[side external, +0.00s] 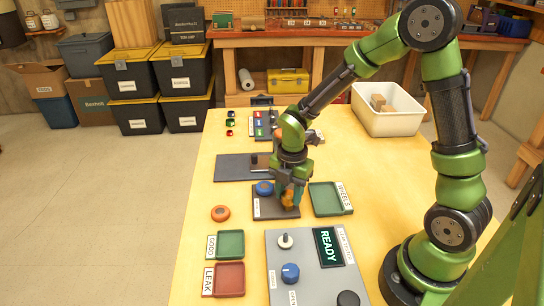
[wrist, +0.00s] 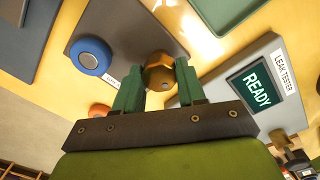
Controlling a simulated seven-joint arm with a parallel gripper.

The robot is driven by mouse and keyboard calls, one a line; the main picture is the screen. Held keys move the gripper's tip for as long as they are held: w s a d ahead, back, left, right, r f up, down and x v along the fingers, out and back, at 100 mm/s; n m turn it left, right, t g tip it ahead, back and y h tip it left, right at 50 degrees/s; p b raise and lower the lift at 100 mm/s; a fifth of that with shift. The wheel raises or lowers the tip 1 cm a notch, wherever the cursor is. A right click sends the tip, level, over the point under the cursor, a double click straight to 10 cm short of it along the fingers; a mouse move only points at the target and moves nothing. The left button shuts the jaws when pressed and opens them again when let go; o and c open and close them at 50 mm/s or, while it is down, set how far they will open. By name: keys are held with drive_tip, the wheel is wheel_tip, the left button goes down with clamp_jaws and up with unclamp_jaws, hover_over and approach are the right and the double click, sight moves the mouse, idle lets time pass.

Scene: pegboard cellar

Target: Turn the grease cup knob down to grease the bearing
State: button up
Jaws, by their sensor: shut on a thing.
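The bearing itself cannot be made out.
An orange wheel (side external: 220,213) lies on the yellow table. Green trays stand right (side external: 347,208) and front left (side external: 244,244), with a red tray (side external: 245,279) nearby. The grey leak tester (side external: 290,262) reads READY. A white bin (side external: 388,121) is at the back right.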

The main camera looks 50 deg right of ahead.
drive_tip(key=m, duration=2.1)
drive_tip(key=shift+m, duration=0.3)
drive_tip(key=m, duration=0.3)
drive_tip(key=shift+m, duration=0.3)
drive_tip(key=m, duration=0.3)
drive_tip(key=shift+m, duration=2.1)
